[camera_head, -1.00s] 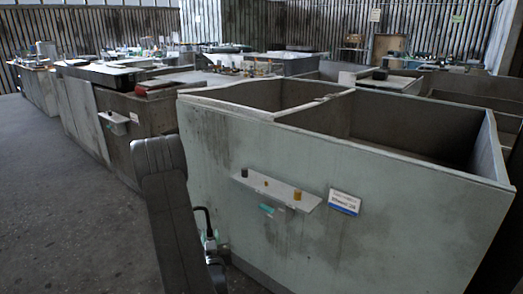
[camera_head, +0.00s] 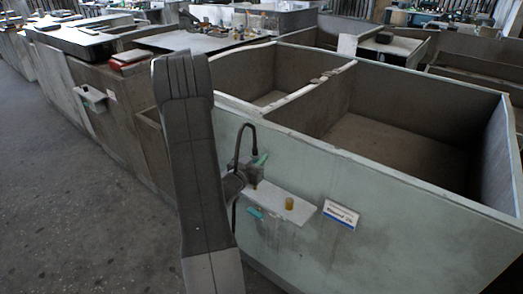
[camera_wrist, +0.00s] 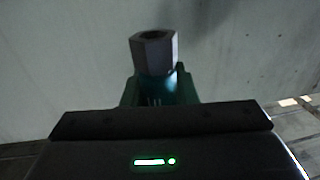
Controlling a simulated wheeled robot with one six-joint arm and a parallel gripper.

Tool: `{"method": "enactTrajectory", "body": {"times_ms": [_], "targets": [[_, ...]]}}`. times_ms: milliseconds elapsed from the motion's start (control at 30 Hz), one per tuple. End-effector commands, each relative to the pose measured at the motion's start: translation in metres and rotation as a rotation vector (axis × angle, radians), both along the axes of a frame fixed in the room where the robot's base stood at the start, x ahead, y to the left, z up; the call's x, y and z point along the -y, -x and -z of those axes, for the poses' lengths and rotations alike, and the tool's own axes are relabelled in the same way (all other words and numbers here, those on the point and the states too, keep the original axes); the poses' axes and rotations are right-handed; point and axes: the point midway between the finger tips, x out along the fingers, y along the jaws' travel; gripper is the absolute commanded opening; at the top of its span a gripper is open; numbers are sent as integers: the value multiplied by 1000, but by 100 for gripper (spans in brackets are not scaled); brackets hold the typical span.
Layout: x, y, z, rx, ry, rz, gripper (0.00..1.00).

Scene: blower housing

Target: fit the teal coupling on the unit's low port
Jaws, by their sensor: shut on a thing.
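My gripper (camera_wrist: 158,88) is shut on the teal coupling (camera_wrist: 154,52). In the wrist view its grey hexagonal end, with a dark round opening, stands up beyond the green fingers, and its teal lower part shows between them. In the head view my gripper (camera_head: 260,161) is beside a pale shelf on the front of a light green unit (camera_head: 350,225). The coupling is too small to make out there. I cannot pick out the unit's low port in either view.
The shelf (camera_head: 272,200) bears an ochre cylinder (camera_head: 289,203), with another small ochre piece (camera_head: 253,184) close to my gripper. A small teal piece (camera_head: 254,212) is at the shelf's front. A white sign (camera_head: 341,214) is at right. Open floor (camera_head: 70,215) lies at left.

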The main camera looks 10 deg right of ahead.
Motion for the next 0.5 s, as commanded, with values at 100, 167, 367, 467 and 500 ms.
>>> {"method": "enactTrajectory", "body": {"times_ms": [100, 167, 367, 467, 500], "targets": [[1, 0, 3, 0, 0, 4, 0], [1, 0, 6, 0, 0, 3, 0], [0, 0, 20, 1, 1, 2, 0], [0, 0, 30, 0, 1, 2, 0], [0, 0, 34, 0, 1, 1, 0]]}}
